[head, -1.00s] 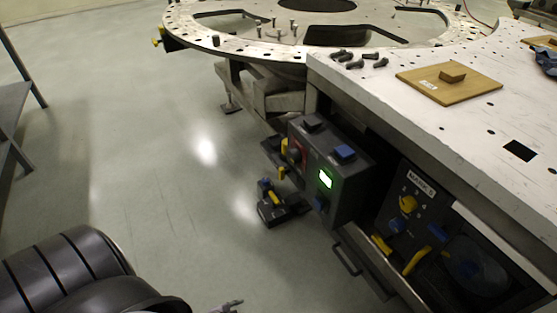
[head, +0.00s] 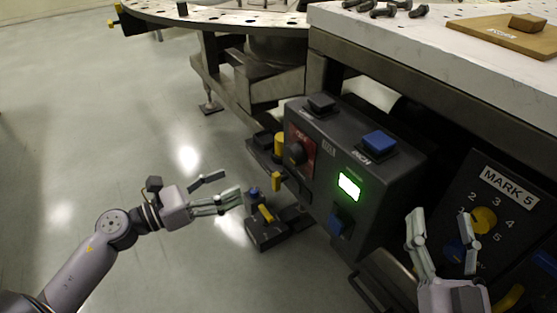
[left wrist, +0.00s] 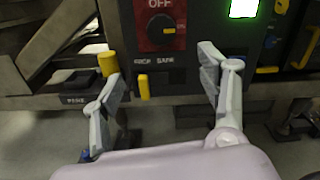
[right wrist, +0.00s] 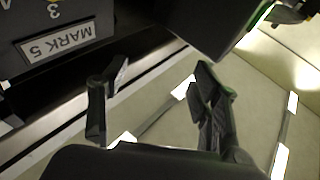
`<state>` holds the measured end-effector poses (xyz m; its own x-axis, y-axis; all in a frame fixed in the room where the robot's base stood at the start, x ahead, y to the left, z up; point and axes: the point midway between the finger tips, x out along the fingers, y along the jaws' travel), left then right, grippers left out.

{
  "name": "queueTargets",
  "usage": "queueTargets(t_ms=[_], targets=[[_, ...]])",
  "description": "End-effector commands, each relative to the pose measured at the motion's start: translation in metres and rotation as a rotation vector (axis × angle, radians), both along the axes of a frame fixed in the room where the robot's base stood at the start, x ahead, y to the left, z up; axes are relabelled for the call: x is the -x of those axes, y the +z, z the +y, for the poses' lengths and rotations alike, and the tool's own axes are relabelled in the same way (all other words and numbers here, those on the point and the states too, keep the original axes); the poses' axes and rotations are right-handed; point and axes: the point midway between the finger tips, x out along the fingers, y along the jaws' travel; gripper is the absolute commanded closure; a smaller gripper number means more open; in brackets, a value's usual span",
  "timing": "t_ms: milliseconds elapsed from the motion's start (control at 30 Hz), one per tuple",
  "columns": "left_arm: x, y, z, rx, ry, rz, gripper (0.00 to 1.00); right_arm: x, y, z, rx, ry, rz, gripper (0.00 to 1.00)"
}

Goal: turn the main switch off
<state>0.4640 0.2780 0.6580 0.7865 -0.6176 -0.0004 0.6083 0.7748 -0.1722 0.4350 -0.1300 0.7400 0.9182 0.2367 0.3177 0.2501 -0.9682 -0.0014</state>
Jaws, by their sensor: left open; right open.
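The main switch is a black rotary knob (head: 296,153) on a red plate (head: 306,140) at the left of the dark control box's front. In the left wrist view the knob (left wrist: 161,29) sits below the word OFF, with a small yellow mark on its right side. A lit green window (head: 349,186) is on the same box. My left gripper (head: 222,190) is open and empty, in front and left of the box, apart from the knob. In the left wrist view its fingers (left wrist: 163,82) are spread below the knob. My right gripper (head: 440,240) is open and empty near the MARK 5 panel.
The MARK 5 panel (head: 509,178) with a yellow dial (head: 484,220) is at the right. Blue buttons (head: 379,142) are on the box. A yellow lever (head: 276,181) and a pedal unit (head: 268,236) are low beside it. The floor at left is clear.

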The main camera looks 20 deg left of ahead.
Motion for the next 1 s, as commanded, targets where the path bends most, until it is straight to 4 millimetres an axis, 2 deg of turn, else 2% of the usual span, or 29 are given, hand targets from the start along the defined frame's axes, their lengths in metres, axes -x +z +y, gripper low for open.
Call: queueTargets(t_ms=[167,467,1000], targets=[[-0.007,0.003,-0.009,-0.017,-0.011,-0.013,0.32,0.002,0.004,0.0,-0.002,0.0,-0.007,0.42],[-0.047,0.004,-0.039,-0.016,-0.008,-0.014,0.32,-0.001,-0.005,-0.001,0.012,-0.003,0.043,0.42],[-0.119,0.003,-0.096,-0.01,-0.006,-0.01,0.32,-0.006,-0.048,-0.006,0.074,-0.017,0.275,0.42]])
